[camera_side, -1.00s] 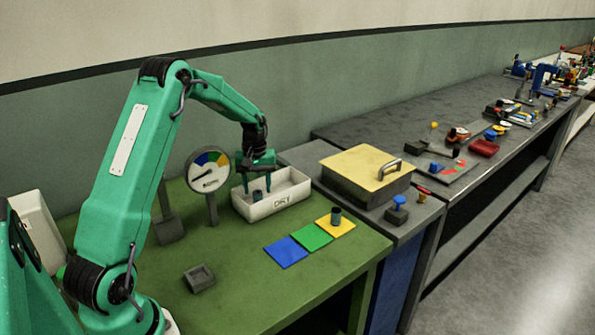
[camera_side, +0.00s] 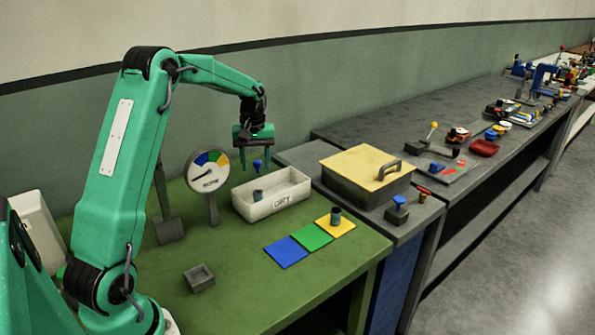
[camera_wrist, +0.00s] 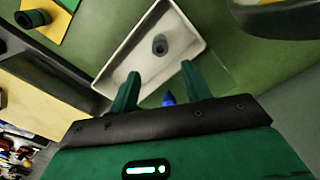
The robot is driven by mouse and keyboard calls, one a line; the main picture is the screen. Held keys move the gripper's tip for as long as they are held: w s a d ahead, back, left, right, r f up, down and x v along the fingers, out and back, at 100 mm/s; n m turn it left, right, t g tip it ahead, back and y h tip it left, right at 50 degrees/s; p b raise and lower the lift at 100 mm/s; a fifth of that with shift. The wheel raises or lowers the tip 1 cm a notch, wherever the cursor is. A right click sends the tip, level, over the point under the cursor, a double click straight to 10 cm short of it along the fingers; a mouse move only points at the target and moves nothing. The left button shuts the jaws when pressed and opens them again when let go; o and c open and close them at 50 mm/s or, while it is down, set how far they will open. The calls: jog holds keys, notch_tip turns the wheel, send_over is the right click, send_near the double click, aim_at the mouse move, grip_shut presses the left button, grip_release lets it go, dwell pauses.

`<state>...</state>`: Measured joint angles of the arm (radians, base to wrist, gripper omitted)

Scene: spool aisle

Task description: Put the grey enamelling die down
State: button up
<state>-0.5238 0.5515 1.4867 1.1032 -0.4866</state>
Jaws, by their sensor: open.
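A grey enamelling die (camera_side: 258,196), a short round piece with a dark top, stands upright in the white tray marked DRY (camera_side: 284,202). The wrist view shows the die (camera_wrist: 160,49) on the floor of the tray (camera_wrist: 119,65), clear of its walls. My gripper (camera_side: 256,170) is open and empty above the tray. In the wrist view my gripper (camera_wrist: 160,79) has its two fingers apart, with the die beyond the fingertips and not touched. A similar grey piece (camera_side: 336,216) stands on the yellow square (camera_side: 345,229).
Green (camera_side: 311,238) and blue (camera_side: 286,253) squares and a small grey box (camera_side: 199,278) lie in front. A yellow-lidded box (camera_side: 367,166) is to the right.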

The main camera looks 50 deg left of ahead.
jog(key=s+d+r+m+t, duration=0.1)
jog(key=s+d+r+m, duration=0.25)
jog(key=d+r, duration=0.35)
jog(key=s+d+r+m+t, duration=0.1)
jog(key=s+d+r+m, duration=0.1)
jog(key=s+d+r, duration=0.45)
jog(key=s+d+f+m+t, duration=0.2)
jog(key=s+d+m, duration=0.4)
jog(key=s+d, duration=0.6)
jog(key=shift+s+d+t, duration=0.25)
jog(key=shift+s+t, duration=0.05)
jog(key=shift+t, duration=0.5)
